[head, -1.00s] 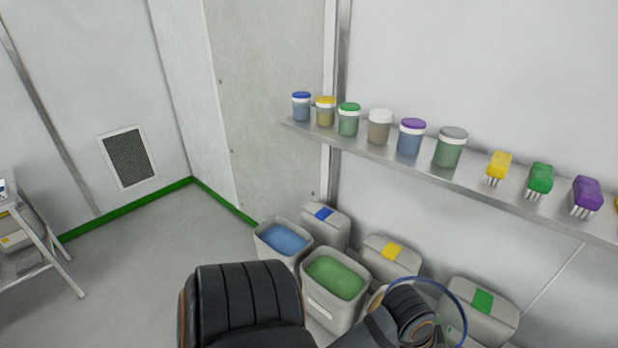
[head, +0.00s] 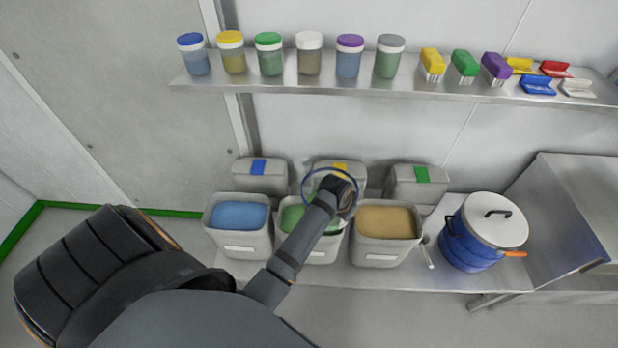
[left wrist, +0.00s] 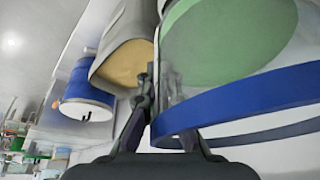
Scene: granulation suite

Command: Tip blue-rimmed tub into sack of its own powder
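The clear blue-rimmed tub (head: 309,182) is held by my left gripper (head: 342,190) over the middle of the lower bench. In the left wrist view its blue rim (left wrist: 260,103) runs across the fingers, which are closed at its edge. Green shows beyond the rim; I cannot tell whether it is inside the tub or the sack below. Three open sacks stand in a row: blue powder (head: 238,216), green powder (head: 293,217) and tan powder (head: 386,221). My left arm and the tub partly hide the green sack. My right gripper is not in view.
Closed grey bins with blue (head: 259,167), yellow and green labels (head: 422,174) stand behind the sacks. A blue pot with a white lid (head: 494,220) and a scoop (head: 425,252) are to the right. A shelf (head: 300,86) above carries lidded jars and brushes.

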